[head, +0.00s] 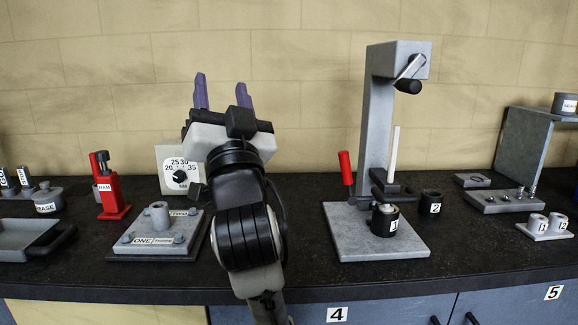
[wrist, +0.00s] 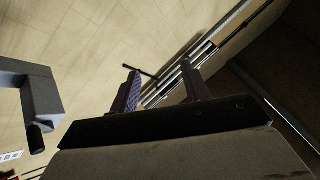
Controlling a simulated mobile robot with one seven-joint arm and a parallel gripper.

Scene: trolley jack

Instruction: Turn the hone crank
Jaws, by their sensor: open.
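The hone stand is a tall grey column (head: 378,130) on a pale base plate at the right of centre in the head view. Its crank (head: 410,68) is a light arm on the side of the top block, ending in a black knob (head: 408,87). In the wrist view a grey block (wrist: 45,92) with a black knob (wrist: 36,138) shows at the left edge, apart from my fingers. My gripper (head: 221,92) is open and empty, fingers pointing up, left of the stand. Its fingers also show in the wrist view (wrist: 160,88).
A red lever (head: 345,168), a white rod (head: 393,152) and black cups (head: 385,220) are at the stand. A dial box (head: 178,167), a plate labelled ONE (head: 153,242) and a red press (head: 110,190) are left. Shelf and small parts stand right.

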